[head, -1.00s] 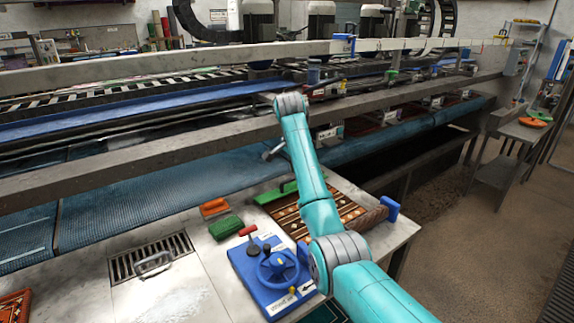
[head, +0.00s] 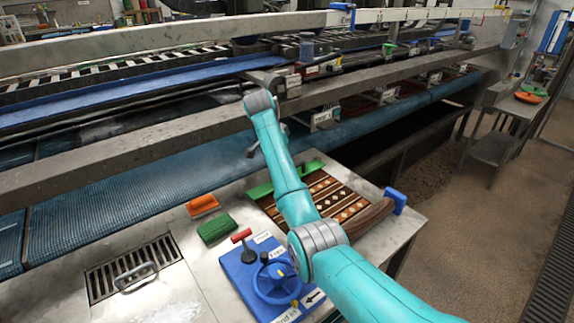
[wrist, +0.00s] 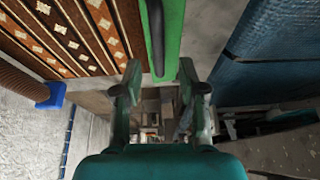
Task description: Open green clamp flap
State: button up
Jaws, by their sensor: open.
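The green clamp flap (head: 312,167) is a long bar along the far edge of a patterned rug (head: 345,198); my arm hides its middle in the head view. Nothing is visibly held. Whether the fingers touch the flap cannot be told. In the head view my gripper is mostly hidden behind the arm.
A blue control box (head: 262,275) with a wheel and red-topped lever sits in front of the rug. A green brush (head: 216,228) and an orange one (head: 202,205) lie left of it. A blue conveyor belt (head: 130,195) and grey machine beam (head: 110,150) run behind.

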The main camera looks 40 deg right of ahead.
jog(key=shift+x, duration=1.9)
jog(key=shift+c, duration=0.2)
grip_shut()
